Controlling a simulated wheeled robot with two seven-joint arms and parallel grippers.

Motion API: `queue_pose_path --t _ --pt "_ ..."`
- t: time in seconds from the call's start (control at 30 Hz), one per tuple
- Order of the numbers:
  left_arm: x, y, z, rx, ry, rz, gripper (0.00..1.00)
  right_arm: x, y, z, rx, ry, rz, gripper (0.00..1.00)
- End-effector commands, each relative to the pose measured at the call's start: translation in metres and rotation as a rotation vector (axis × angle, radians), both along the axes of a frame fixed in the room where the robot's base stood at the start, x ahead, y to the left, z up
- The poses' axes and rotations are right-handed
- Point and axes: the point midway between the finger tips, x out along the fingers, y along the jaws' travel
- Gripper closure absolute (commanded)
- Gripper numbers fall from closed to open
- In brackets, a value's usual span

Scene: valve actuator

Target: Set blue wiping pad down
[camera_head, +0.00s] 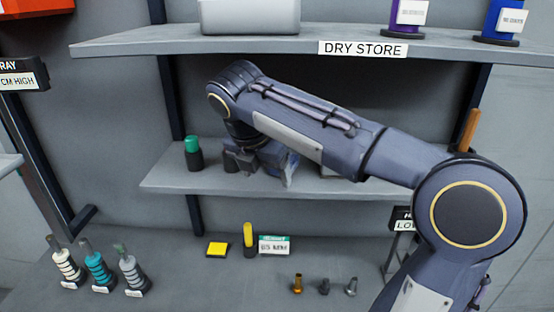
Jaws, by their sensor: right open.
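My right arm reaches in from the lower right and bends down to the middle shelf (345,189). My right gripper (258,168) is open, low over this shelf, and seen from behind the wrist. A bluish, blocky shape shows at the gripper, on the right side of its fingers. I cannot tell whether this is the blue wiping pad or part of the gripper. The pad is not clearly visible elsewhere, and my wrist and forearm hide part of the shelf. My left gripper is out of view.
A green-capped dark bottle (193,153) stands left of the gripper. The DRY STORE shelf (185,43) hangs above. Below are a yellow pad (217,249), a yellow-topped cylinder (249,239) and several small fittings. Free shelf shows at the left end and front edge.

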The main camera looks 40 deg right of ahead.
Motion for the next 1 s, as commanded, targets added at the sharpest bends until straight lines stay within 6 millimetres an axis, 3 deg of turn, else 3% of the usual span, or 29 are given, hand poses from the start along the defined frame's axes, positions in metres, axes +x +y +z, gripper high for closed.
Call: queue_pose_path --t 0.2,0.47,0.57,0.67,0.77,1.0 --pt "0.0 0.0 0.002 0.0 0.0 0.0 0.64 -0.015 0.029 0.0 0.001 0.0 0.002 0.28" --pt "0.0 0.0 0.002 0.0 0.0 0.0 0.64 -0.02 0.035 -0.001 0.004 -0.004 -0.01 0.28" --pt "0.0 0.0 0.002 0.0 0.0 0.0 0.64 -0.03 0.035 -0.007 0.042 -0.038 -0.086 0.28" --pt "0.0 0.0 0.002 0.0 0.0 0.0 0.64 -0.054 0.037 -0.025 0.144 -0.113 -0.276 0.28" --pt "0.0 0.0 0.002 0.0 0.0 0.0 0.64 -0.088 0.043 -0.053 0.319 -0.203 -0.583 0.28" --pt "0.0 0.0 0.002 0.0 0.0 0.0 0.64 -0.158 0.074 -0.126 0.817 -0.289 -1.473 0.28"
